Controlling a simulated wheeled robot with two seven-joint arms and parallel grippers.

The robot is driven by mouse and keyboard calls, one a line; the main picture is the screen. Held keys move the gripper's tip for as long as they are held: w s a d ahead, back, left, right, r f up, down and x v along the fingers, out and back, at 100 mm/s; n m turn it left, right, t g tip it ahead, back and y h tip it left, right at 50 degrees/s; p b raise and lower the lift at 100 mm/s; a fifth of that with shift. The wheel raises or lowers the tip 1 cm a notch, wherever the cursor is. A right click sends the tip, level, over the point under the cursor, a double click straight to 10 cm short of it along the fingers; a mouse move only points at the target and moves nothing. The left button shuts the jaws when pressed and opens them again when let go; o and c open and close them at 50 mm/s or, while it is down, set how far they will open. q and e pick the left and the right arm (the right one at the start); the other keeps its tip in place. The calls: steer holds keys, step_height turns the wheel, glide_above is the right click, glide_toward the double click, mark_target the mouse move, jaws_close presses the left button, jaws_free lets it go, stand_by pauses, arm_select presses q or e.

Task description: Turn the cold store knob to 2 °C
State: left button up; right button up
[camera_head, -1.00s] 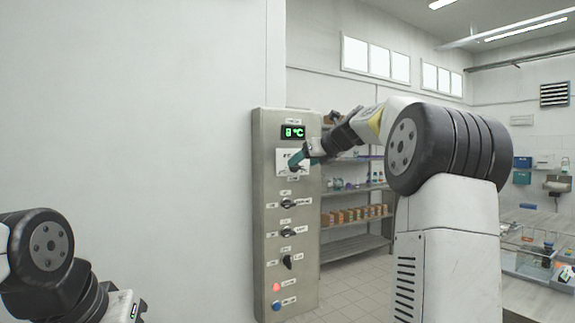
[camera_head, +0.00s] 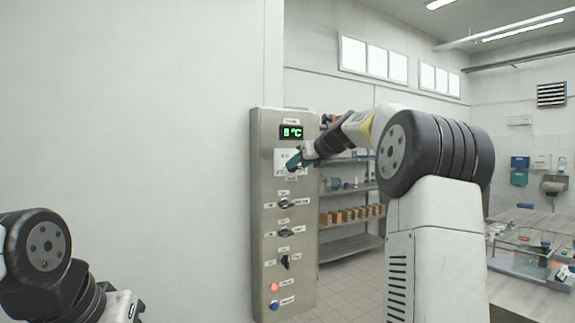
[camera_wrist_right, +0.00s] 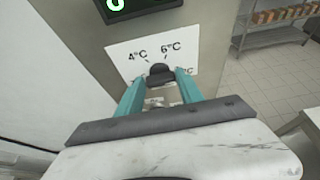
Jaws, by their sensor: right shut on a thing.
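The cold store knob (camera_wrist_right: 159,70) is a dark knob on a white dial plate (camera_wrist_right: 118,58) in the right wrist view. Labels 4°C and 6°C show above it, and another label at right is partly hidden by a finger. My right gripper (camera_wrist_right: 159,82) is shut on the knob, with its teal fingers on either side. In the head view my right gripper (camera_head: 294,164) covers the knob on the upper steel panel (camera_head: 262,225). The green display (camera_head: 291,132) above seems to read 8 °C. My left gripper is out of view.
Below the dial the panel carries several dark switches (camera_head: 285,203), a red lamp (camera_head: 273,287) and a blue button (camera_head: 275,305). A white wall (camera_head: 150,130) stands left. Shelves with boxes (camera_head: 350,215) are behind, and a table with racks (camera_head: 530,262) is at right.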

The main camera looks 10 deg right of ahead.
steer(key=n+t+h, duration=0.1)
steer(key=n+h, duration=0.1)
steer(key=n, duration=0.2)
steer(key=a+f+n+t+h, duration=0.1)
steer(key=n+t, duration=0.1)
steer(key=n, duration=0.3)
steer(key=f+n+t+h, duration=0.1)
steer(key=n+t+h, duration=0.1)
steer(key=n, duration=0.3)
steer(key=shift+s+a+h, duration=0.2)
steer(key=shift+s+h, duration=0.1)
steer(key=n+t+y, duration=0.1)
steer(key=n+y, duration=0.1)
steer(key=n, duration=0.5)
steer(key=d+f+n+t+y, duration=0.1)
steer(key=n+y, duration=0.2)
steer(key=n, duration=0.4)
steer(key=n+t+y, duration=0.1)
steer(key=n+y, duration=0.2)
steer(key=n, duration=0.4)
steer(key=shift+w+d+f+n, duration=0.2)
steer(key=shift+w+d+n, duration=0.05)
steer(key=shift+w+n, duration=0.05)
steer(key=shift+n+y, duration=0.3)
